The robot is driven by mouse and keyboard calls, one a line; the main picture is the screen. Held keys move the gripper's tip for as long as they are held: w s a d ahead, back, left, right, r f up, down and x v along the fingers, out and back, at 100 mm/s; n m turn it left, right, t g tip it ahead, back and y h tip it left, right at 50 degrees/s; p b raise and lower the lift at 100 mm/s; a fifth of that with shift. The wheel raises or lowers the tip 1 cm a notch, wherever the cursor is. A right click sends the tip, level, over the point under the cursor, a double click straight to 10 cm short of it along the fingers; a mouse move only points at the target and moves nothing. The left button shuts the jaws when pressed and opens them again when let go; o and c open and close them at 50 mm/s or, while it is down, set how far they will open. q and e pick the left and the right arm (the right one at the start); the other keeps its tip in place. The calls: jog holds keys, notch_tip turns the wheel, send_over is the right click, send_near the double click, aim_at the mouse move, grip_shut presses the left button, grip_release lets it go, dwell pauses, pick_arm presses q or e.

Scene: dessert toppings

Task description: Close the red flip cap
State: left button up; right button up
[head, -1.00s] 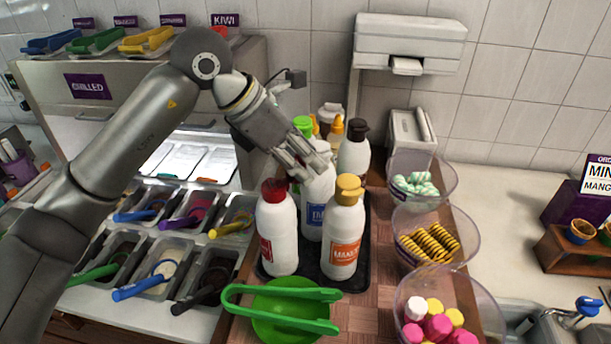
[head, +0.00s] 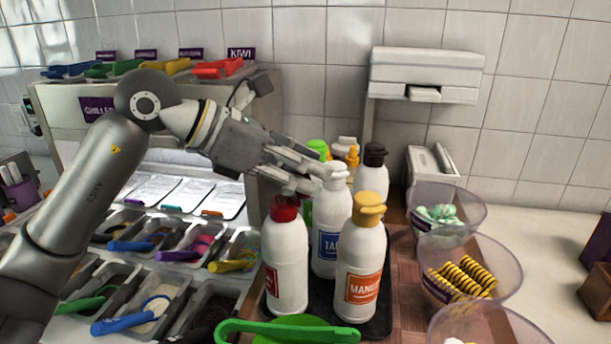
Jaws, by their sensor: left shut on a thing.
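The red cap (head: 285,208) sits on a white bottle (head: 286,262) with a red label, front left in the bottle group. Whether its flip lid is up is too small to tell. My left gripper (head: 322,178) comes in from the left, above and behind the red cap and apart from it. Its fingers are shut at the white cap (head: 338,178) of the bottle with the blue label (head: 328,242), partly hiding that cap. This bottle stands upright. A yellow-capped mango bottle (head: 360,270) stands to the right of the red-capped one. My right gripper is not in view.
A black-capped bottle (head: 372,172) and a green-capped one stand behind. Clear bowls (head: 500,262) line the right side. Green tongs (head: 290,328) lie in front. Topping trays (head: 165,285) fill the left. A white dispenser (head: 425,72) hangs on the wall.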

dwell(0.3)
pick_arm(q)
jog(key=o, duration=1)
jog(key=shift+o, duration=0.2)
jog(key=v, duration=1.2)
